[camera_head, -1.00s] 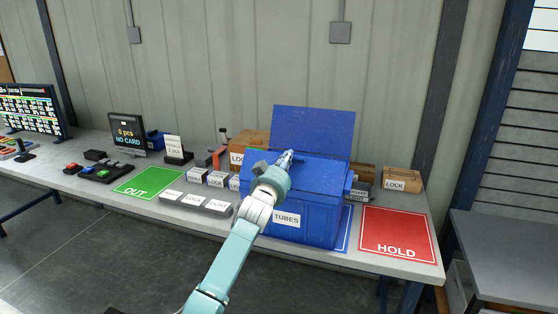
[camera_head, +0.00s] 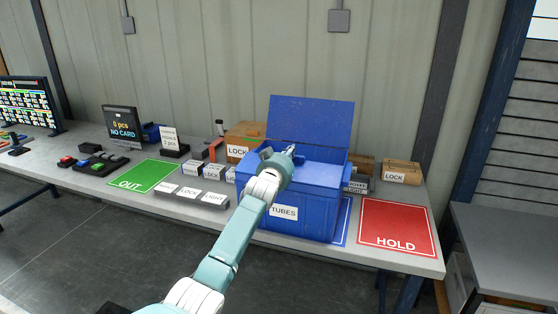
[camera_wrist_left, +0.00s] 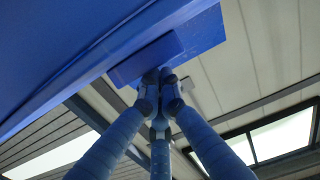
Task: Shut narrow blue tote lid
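The narrow blue tote (camera_head: 322,213), labelled TUBES, stands on the workbench. Its blue lid (camera_head: 311,122) is raised, standing up and leaning slightly back at the tote's rear edge. My left gripper (camera_head: 289,151) is above the tote's opening, in front of the lid's lower left part. In the left wrist view its fingers (camera_wrist_left: 161,78) come together at the tips with nothing seen between them. The blue lid (camera_wrist_left: 205,32) is behind the fingertips there; I cannot tell whether they touch. The tote's inside is mostly hidden. My right gripper is not in view.
A red HOLD mat (camera_head: 395,222) lies right of the tote and a green OUT mat (camera_head: 146,177) lies left. Cardboard LOCK boxes (camera_head: 402,166) stand behind. Several small labelled boxes (camera_head: 192,196) sit left of the tote. The wall is close behind the bench.

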